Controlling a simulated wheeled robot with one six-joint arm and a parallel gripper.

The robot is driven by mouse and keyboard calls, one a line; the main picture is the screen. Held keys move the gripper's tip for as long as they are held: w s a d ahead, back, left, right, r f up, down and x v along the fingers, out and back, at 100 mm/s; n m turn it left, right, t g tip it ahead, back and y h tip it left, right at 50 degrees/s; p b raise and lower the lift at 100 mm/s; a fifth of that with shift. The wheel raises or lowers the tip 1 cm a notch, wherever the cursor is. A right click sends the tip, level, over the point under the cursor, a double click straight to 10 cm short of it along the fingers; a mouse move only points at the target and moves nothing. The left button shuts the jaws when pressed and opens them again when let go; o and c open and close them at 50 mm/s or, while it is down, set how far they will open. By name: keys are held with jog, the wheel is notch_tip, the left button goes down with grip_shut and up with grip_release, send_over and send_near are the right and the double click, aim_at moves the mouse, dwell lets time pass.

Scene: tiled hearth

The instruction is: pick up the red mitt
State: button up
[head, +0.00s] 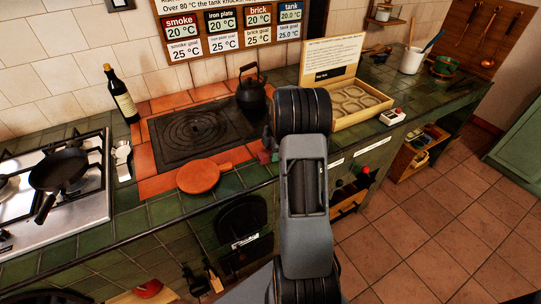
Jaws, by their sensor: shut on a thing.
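My gripper (268,141) shows only as a small dark part at the left of my wrist, beyond the counter's front edge as I look at it. The rest of it is hidden behind my wrist. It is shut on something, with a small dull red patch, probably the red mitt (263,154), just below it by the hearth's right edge. Most of that patch is hidden, so its outline is unclear.
An orange-red round piece with a handle (199,177) lies at the hearth's front. A black kettle (251,95), a dark bottle (122,97) and a gas hob with a pan (59,170) stand left of my arm. A wooden tray (350,103) lies right. Green counter tiles are free at far right.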

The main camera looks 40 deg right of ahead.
jog(key=shift+r, duration=0.1)
jog(key=shift+r, duration=0.6)
jog(key=a+r, duration=0.1)
jog(key=r, duration=0.1)
jog(key=a+r, duration=0.2)
jog(key=r, duration=0.1)
jog(key=s+a+r, duration=0.1)
jog(key=r, duration=0.1)
jog(key=shift+a+r+b, duration=0.2)
jog(key=shift+a+b, duration=0.1)
jog(key=shift+a, duration=0.05)
jog(key=s+a+r+b, duration=0.1)
jog(key=a+r, duration=0.3)
jog(key=a, duration=0.5)
jog(key=shift+s, duration=0.65)
jog(key=shift+o, duration=0.3)
jog(key=shift+d+r, duration=0.1)
